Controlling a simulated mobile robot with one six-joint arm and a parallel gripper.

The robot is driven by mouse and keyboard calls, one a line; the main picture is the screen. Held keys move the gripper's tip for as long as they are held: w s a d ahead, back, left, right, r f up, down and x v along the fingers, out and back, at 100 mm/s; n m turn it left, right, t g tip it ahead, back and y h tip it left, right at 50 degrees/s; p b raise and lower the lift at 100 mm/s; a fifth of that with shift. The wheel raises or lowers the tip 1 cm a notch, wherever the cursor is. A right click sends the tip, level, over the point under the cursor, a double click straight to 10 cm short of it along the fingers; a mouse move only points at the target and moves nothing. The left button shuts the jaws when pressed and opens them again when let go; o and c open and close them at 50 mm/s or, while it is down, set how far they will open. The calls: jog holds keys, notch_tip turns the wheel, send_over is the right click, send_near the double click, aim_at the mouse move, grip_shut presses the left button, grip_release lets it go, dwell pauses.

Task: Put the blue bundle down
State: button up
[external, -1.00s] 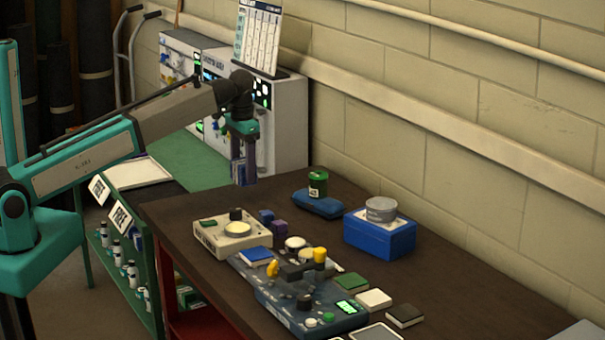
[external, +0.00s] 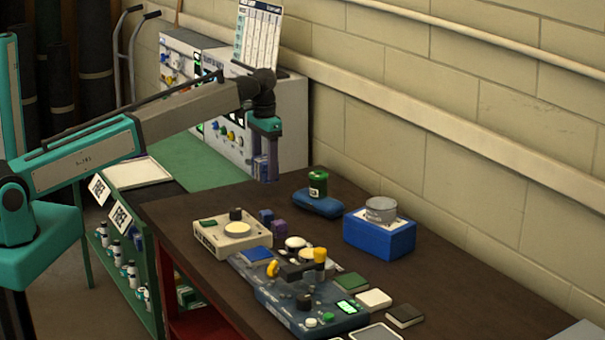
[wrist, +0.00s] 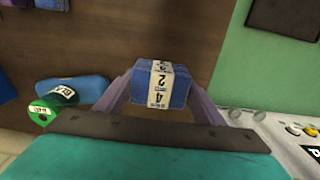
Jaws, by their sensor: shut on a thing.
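My gripper (external: 265,170) is shut on the blue bundle (wrist: 174,88), a small blue block wrapped in a white printed band. In the wrist view the bundle sits between the two pale purple fingers. In the external view the gripper points down near the far left end of the dark brown table (external: 420,265). There the bundle is small and mostly hidden by the fingers. I cannot tell its exact height above the table.
A blue pouch (external: 318,202) with a green can (external: 318,184) on it lies right of the gripper. A blue box (external: 380,237) bearing a grey tin (external: 381,210) stands farther right. A beige device (external: 232,236) and small blocks are nearer. A green surface (external: 185,158) lies beyond.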

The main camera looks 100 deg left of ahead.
jog(key=shift+w+a+f+p, duration=0.2)
jog(key=shift+w+a+p, duration=0.4)
jog(key=shift+w+a, duration=0.85)
jog(key=shift+w+a+f+p, duration=0.15)
jog(key=shift+w+a+p, duration=0.4)
jog(key=shift+w+a, duration=0.9)
jog(key=shift+s+a, duration=0.1)
jog(key=shift+s, duration=0.05)
jog(key=shift+w+a, duration=0.25)
jog(key=shift+f+p, duration=1)
jog(key=shift+f, duration=0.85)
jog(key=shift+f, duration=0.1)
jog(key=o, duration=1.1)
jog(key=shift+o, duration=0.2)
notch_tip(320, 180, up, 12)
jog(key=b, duration=0.2)
